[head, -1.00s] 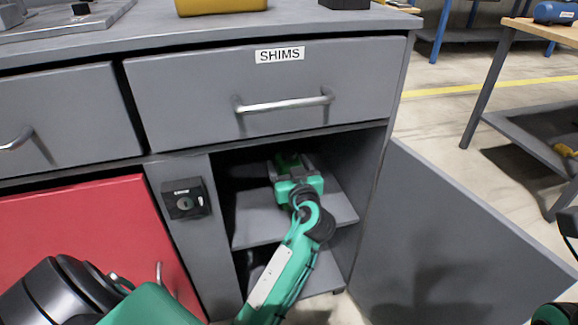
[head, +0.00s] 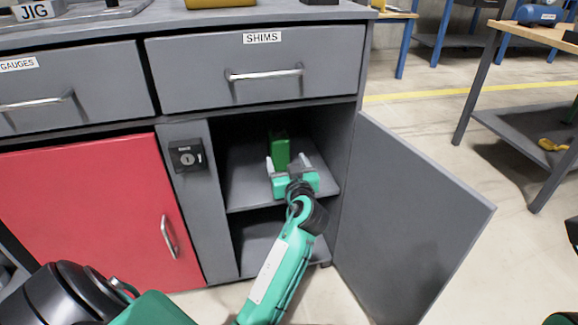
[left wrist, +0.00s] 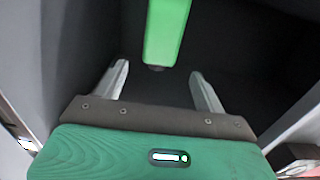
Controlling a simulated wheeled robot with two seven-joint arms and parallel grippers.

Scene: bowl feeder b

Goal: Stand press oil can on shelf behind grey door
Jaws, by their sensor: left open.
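The press oil can, a green upright body (head: 279,152), stands on the upper shelf (head: 243,185) inside the cabinet; its top and details are hard to make out. It also shows in the left wrist view (left wrist: 167,35), just beyond the fingers. The grey door (head: 405,225) is swung wide open to the right. My left gripper (head: 287,165) is open and empty in the cabinet opening, in front of the can. In the left wrist view its two fingers (left wrist: 160,72) are spread, with a gap between them and the can.
A red door (head: 90,215) with a handle is shut at left, beside a lock panel (head: 188,156). The SHIMS drawer (head: 255,80) is shut above the opening. A lower shelf (head: 262,240) looks clear. A wooden-topped bench (head: 520,38) stands at right.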

